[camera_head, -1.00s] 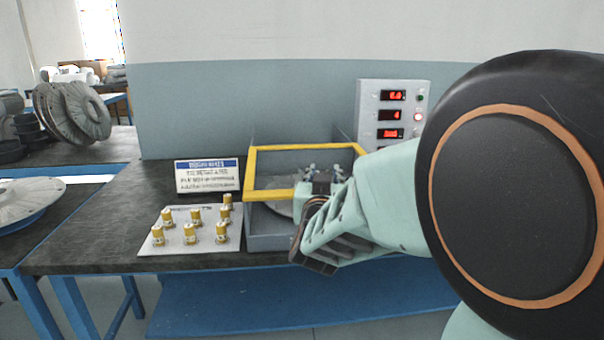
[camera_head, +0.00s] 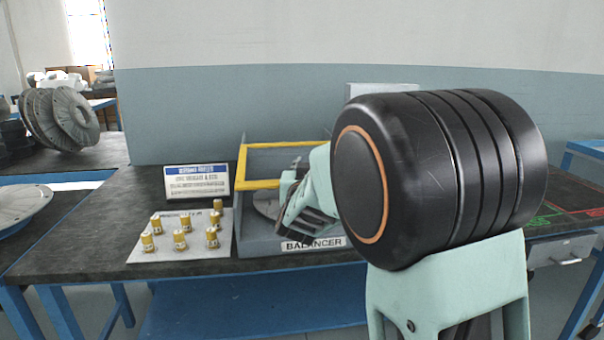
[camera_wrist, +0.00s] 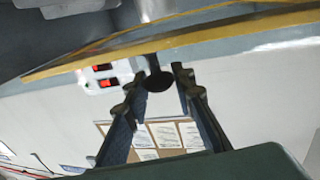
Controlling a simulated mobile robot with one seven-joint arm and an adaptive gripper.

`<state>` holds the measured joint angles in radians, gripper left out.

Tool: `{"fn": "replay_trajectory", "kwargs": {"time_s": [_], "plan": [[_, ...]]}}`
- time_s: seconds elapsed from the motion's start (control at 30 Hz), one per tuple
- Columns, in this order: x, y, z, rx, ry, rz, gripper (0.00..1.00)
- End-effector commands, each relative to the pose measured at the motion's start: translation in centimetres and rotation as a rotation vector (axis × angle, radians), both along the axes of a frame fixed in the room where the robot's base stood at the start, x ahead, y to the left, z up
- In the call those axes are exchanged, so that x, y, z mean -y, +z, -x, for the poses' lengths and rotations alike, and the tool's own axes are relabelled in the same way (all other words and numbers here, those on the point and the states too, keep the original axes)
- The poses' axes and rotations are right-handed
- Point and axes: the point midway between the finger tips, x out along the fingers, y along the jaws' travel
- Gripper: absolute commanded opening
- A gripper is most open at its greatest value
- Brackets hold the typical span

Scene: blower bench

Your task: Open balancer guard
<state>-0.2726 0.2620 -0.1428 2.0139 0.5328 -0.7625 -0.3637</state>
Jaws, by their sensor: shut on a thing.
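The balancer guard (camera_head: 262,184) is a yellow-edged frame over the grey balancer box (camera_head: 262,245) in the head view. Its near bar stands above the box's front edge, so the guard looks partly raised. My arm hides its right part. My gripper (camera_head: 293,187) is at the near bar, its fingertips partly hidden. In the wrist view, the yellow edge (camera_wrist: 190,40) crosses the top. A dark round knob on a short stem (camera_wrist: 156,80) sits between the two fingers of my gripper (camera_wrist: 158,74), which is shut on this guard knob.
A white board (camera_head: 165,250) with several brass-coloured weights lies left of the box. A sign (camera_head: 197,181) stands behind it. A grey disc (camera_head: 266,203) sits inside the box. The display panel (camera_wrist: 105,75) shows in the wrist view. My arm blocks the bench's right middle.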

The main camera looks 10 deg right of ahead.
Motion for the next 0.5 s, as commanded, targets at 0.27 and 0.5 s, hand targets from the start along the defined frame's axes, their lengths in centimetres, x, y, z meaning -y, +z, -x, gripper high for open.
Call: {"fn": "replay_trajectory", "kwargs": {"time_s": [0.27, 0.5], "plan": [[0.01, 0.05, -1.47, 0.002, 0.0, 0.0, 0.0], [0.01, 0.04, -1.41, 0.002, 0.0, 0.0, 0.28]]}}
